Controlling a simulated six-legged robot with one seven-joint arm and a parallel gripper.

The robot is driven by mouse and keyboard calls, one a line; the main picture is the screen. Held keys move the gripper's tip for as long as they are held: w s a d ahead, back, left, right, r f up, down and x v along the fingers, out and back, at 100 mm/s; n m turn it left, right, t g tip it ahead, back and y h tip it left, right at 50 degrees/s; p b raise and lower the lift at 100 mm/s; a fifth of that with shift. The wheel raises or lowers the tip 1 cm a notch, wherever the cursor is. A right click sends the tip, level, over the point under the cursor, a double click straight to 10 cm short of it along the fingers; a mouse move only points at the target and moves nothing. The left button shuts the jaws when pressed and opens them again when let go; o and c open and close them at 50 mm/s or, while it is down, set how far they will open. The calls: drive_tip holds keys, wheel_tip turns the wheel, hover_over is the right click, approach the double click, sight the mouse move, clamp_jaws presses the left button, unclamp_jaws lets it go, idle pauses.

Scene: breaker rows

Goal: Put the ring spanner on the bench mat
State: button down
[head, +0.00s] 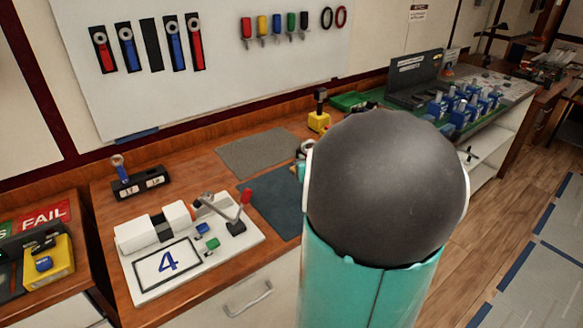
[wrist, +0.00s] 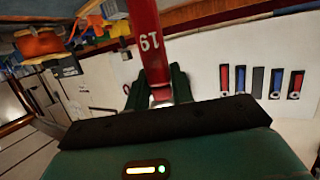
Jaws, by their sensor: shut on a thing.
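In the wrist view, my gripper (wrist: 160,88) is shut on a red spanner (wrist: 146,38) marked 19. Its shaft runs up out of the top of the picture, so its far end is cut off. In the head view, my own arm hides most of the gripper and the spanner; a small grey ring shape shows at the arm's left edge, and I cannot tell what it belongs to. Two mats lie on the wooden bench: a grey mat (head: 250,153) at the back and a dark blue mat (head: 268,205) nearer, partly behind my arm. Both look bare where visible.
A black holder (head: 141,184) with a blue spanner (head: 121,170) stands at left. A white fixture (head: 190,240) marked 4 with a lever is left of the blue mat. A yellow block (head: 319,121) stands behind. Spanners hang on the wall board (head: 200,90).

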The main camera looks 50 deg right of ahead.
drive_tip(key=shift+w+d+f, duration=0.75)
drive_tip(key=shift+d+f, duration=0.2)
drive_tip(key=shift+f, duration=0.7)
drive_tip(key=shift+w+d+f, duration=0.75)
drive_tip(key=shift+d+f, duration=0.15)
drive_tip(key=shift+f, duration=0.8)
drive_tip(key=shift+w+d+f, duration=0.75)
drive_tip(key=shift+d+f, duration=0.2)
drive_tip(key=shift+f, duration=0.7)
drive_tip(key=shift+f, duration=0.15)
drive_tip(key=c, duration=1.2)
unclamp_jaws()
drive_tip(key=shift+s+r, duration=0.1)
drive_tip(key=shift+r, duration=0.15)
drive_tip(key=v, duration=1.2)
